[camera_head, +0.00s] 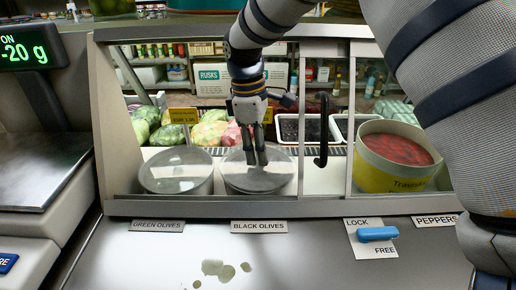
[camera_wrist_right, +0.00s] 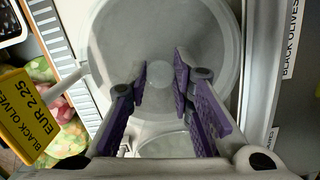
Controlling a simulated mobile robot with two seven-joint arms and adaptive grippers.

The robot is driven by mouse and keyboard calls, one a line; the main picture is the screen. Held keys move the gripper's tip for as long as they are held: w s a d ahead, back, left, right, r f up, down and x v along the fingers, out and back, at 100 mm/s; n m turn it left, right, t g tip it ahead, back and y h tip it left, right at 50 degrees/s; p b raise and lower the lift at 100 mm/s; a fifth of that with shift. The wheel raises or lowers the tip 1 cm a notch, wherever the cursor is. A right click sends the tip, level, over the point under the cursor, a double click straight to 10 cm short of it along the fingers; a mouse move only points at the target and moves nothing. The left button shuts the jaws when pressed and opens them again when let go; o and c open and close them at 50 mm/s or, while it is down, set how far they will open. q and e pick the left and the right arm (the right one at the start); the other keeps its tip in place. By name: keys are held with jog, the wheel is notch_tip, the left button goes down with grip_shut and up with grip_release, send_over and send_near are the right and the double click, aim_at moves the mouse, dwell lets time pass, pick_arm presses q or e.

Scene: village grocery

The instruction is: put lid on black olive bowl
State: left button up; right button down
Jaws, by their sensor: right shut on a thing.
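The pale, see-through lid (camera_head: 240,177) is over the black olive bowl (camera_head: 262,193), behind the BLACK OLIVES label in the counter case. My right gripper (camera_head: 257,160) reaches down from above and is shut on the lid's knob (camera_wrist_right: 159,74). In the wrist view, my right gripper's purple pads (camera_wrist_right: 160,85) stand on both sides of the knob, and the lid (camera_wrist_right: 205,30) fills the upper middle. The lid looks level and in line with the bowl; I cannot tell whether its rim touches all around. The bowl's inside is hidden. My left gripper is out of view.
A covered green olive bowl (camera_head: 177,172) stands close to the left. A black hooked handle (camera_head: 322,130) and the case frame are to the right, then a yellow tub of red peppers (camera_head: 390,170). A blue lock lever (camera_head: 377,234) sits on the front.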

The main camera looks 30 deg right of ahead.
jog(key=shift+f, duration=0.15)
dwell(0.8)
jog(key=c, duration=1.3)
grip_release()
jog(key=o, duration=0.5)
jog(key=shift+c, duration=0.2)
jog(key=shift+r, duration=3.55)
